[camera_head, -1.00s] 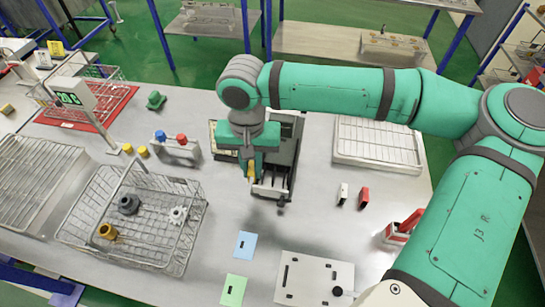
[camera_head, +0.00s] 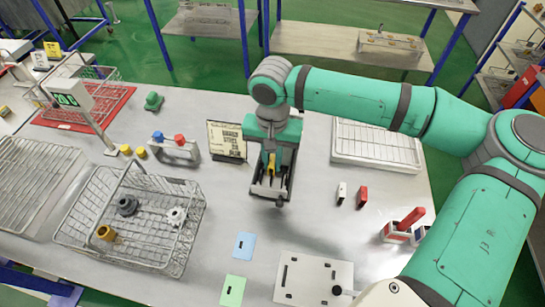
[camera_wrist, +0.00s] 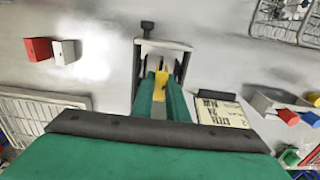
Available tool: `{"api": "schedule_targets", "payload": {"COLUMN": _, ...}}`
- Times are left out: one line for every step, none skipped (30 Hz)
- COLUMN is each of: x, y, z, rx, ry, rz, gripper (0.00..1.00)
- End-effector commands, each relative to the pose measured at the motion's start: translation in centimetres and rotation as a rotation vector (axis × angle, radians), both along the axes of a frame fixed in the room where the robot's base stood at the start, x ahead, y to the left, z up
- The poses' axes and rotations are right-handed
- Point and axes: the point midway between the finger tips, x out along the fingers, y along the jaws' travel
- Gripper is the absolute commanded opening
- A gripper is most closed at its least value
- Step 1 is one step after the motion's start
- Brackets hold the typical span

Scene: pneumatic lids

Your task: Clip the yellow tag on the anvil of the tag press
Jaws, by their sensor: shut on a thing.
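The tag press (camera_head: 272,184) is the grey frame at the middle of the table, with a dark knob at its front; most of it is hidden behind my arm. My gripper (camera_head: 269,168) is over the press, pointing down, shut on the yellow tag (camera_head: 271,161). In the wrist view the yellow tag (camera_wrist: 160,78) sits between the green fingers, inside the press frame (camera_wrist: 163,45). The anvil is hidden, and I cannot tell whether the tag touches it.
A printed card (camera_head: 227,140) stands just left of the press. Blue (camera_head: 244,245) and green (camera_head: 233,290) tags lie in front, beside a white plate (camera_head: 313,278). A wire basket (camera_head: 130,222) stands left. White and red blocks (camera_head: 362,197) stand right. A rack (camera_head: 375,146) lies behind them.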

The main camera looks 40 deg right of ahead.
Motion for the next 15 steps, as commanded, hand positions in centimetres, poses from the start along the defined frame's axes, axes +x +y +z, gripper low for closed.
{"api": "schedule_targets", "payload": {"x": 0.0, "y": 0.1, "z": -0.5, "rx": 0.004, "ry": 0.002, "rz": 0.000, "gripper": 0.00}}
{"api": "schedule_targets", "payload": {"x": 0.0, "y": 0.1, "z": -0.8, "rx": 0.003, "ry": 0.001, "rz": 0.000, "gripper": 0.00}}
{"api": "schedule_targets", "payload": {"x": 0.0, "y": 0.1, "z": -1.1, "rx": 0.002, "ry": 0.001, "rz": 0.000, "gripper": 0.00}}
{"api": "schedule_targets", "payload": {"x": 0.0, "y": 0.1, "z": -1.4, "rx": 0.003, "ry": 0.001, "rz": 0.000, "gripper": 0.00}}
{"api": "schedule_targets", "payload": {"x": 0.0, "y": 0.1, "z": -1.6, "rx": 0.003, "ry": 0.001, "rz": 0.000, "gripper": 0.00}}
{"api": "schedule_targets", "payload": {"x": 0.0, "y": 0.1, "z": -2.0, "rx": 0.003, "ry": 0.001, "rz": 0.000, "gripper": 0.00}}
{"api": "schedule_targets", "payload": {"x": 0.0, "y": 0.1, "z": -2.2, "rx": 0.002, "ry": 0.001, "rz": 0.000, "gripper": 0.00}}
{"api": "schedule_targets", "payload": {"x": 0.0, "y": 0.1, "z": -2.5, "rx": 0.002, "ry": 0.001, "rz": 0.000, "gripper": 0.00}}
{"api": "schedule_targets", "payload": {"x": 0.0, "y": 0.1, "z": -2.8, "rx": 0.003, "ry": 0.001, "rz": 0.000, "gripper": 0.00}}
{"api": "schedule_targets", "payload": {"x": 0.0, "y": 0.1, "z": -3.0, "rx": 0.003, "ry": 0.001, "rz": 0.000, "gripper": 0.00}}
{"api": "schedule_targets", "payload": {"x": 0.0, "y": 0.1, "z": -3.3, "rx": 0.002, "ry": 0.001, "rz": 0.000, "gripper": 0.00}}
{"api": "schedule_targets", "payload": {"x": 0.0, "y": 0.0, "z": -3.6, "rx": 0.001, "ry": 0.001, "rz": 0.000, "gripper": 0.00}}
{"api": "schedule_targets", "payload": {"x": 0.0, "y": 0.0, "z": -3.8, "rx": 0.002, "ry": 0.001, "rz": 0.000, "gripper": 0.00}}
{"api": "schedule_targets", "payload": {"x": 0.0, "y": 0.1, "z": -4.0, "rx": 0.002, "ry": 0.001, "rz": 0.000, "gripper": 0.00}}
{"api": "schedule_targets", "payload": {"x": 0.0, "y": 0.1, "z": -4.2, "rx": 0.003, "ry": 0.001, "rz": 0.000, "gripper": 0.00}}
